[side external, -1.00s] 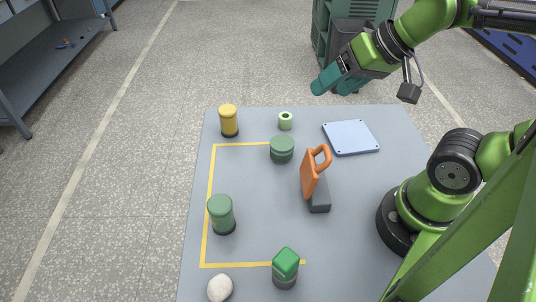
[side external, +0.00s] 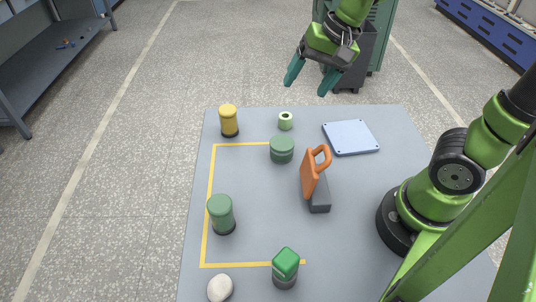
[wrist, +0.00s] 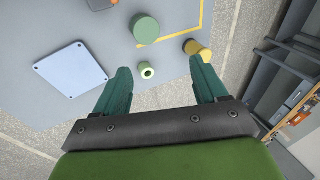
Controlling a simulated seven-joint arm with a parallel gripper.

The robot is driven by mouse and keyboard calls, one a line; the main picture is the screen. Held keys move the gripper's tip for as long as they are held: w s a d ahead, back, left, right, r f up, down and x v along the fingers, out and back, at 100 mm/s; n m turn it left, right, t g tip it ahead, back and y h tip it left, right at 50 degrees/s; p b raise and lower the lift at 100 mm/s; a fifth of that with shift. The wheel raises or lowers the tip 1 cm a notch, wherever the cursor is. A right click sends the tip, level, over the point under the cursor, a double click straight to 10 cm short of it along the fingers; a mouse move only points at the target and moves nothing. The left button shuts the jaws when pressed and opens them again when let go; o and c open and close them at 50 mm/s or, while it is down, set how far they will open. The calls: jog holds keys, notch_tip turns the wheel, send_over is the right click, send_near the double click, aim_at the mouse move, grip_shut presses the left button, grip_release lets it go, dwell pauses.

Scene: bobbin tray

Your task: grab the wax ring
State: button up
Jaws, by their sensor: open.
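The wax ring looks to be the small pale green ring (side external: 285,121) with a dark hole in its top, standing near the far edge of the mat. It also shows in the wrist view (wrist: 146,73), framed between my fingers. My gripper (side external: 307,90) is open and empty, with two teal fingers pointing down. It hangs clearly above the mat's far edge, apart from the ring. The fingers (wrist: 160,65) show wide apart in the wrist view. Nothing hides the ring.
A yellow cylinder (side external: 228,121) stands left of the ring. A squat green cylinder (side external: 282,150) stands just in front of it. A pale blue plate (side external: 351,137) lies to the right. An orange handled piece (side external: 313,175) stands nearer the middle of the grey mat (side external: 255,240).

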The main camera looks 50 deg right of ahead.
jog(key=w+d+f+m+g+h, duration=0.1)
jog(key=w+d+f+m+g, duration=0.3)
jog(key=w+m, duration=0.7)
jog(key=m+h, duration=0.1)
jog(key=m, duration=1.3)
send_over(285, 116)
jog(key=a, duration=0.1)
jog(key=f, duration=1.1)
jog(key=shift+s+a+f, duration=0.15)
jog(key=shift+s+f, duration=0.15)
jog(key=shift+f, duration=0.05)
jog(key=f, duration=0.5)
jog(key=shift+d+f, duration=0.1)
jog(key=shift+d, duration=0.15)
jog(key=c, duration=1.1)
